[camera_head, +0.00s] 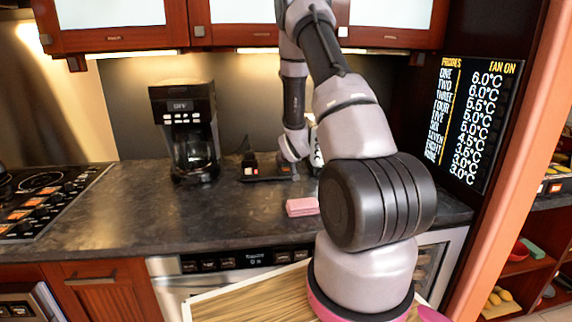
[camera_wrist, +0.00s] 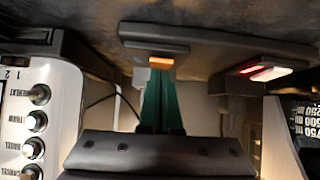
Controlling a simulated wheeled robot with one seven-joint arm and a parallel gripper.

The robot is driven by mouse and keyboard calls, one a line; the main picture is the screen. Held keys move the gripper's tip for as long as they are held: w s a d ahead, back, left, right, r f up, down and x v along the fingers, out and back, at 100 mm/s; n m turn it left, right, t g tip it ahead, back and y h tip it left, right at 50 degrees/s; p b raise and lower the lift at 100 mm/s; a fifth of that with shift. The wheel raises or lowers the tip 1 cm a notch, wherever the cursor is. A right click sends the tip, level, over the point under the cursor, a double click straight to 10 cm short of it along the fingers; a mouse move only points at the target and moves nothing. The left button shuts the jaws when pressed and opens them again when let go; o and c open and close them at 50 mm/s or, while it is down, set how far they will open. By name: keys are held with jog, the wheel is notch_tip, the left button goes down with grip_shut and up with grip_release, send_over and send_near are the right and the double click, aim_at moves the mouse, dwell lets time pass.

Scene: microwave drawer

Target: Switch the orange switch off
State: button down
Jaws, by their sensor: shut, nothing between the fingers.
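The orange switch (camera_wrist: 161,60) shows bright orange on the end of a dark block (camera_wrist: 150,36) in the wrist view, where the counter appears at the top. My gripper (camera_wrist: 160,78) is shut and empty, its green-dark fingers pointing at the orange switch. The fingertips are right by the switch in the picture; I cannot tell whether they touch. In the head view my wrist (camera_head: 292,146) is over the right end of a low dark switch base (camera_head: 262,177) on the counter. The orange switch cannot be made out clearly there.
A red and white switch (camera_wrist: 266,72) sits on another block at right in the wrist view. A white appliance with knobs (camera_wrist: 35,125) stands at left. In the head view, a coffee maker (camera_head: 187,130) stands left of the switch base, and a pink sponge (camera_head: 302,206) lies in front.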

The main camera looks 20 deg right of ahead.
jog(key=shift+w, duration=0.1)
jog(key=shift+w+d+r, duration=0.25)
jog(key=shift+w, duration=0.4)
jog(key=shift+r, duration=0.1)
jog(key=shift+w+r, duration=0.1)
jog(key=shift+r, duration=0.2)
jog(key=r, duration=0.3)
jog(key=shift+w, duration=0.2)
jog(key=w+r+v, duration=0.1)
jog(key=r+v, duration=0.1)
jog(key=v, duration=0.8)
jog(key=shift+w+d, duration=0.25)
jog(key=shift+f, duration=0.1)
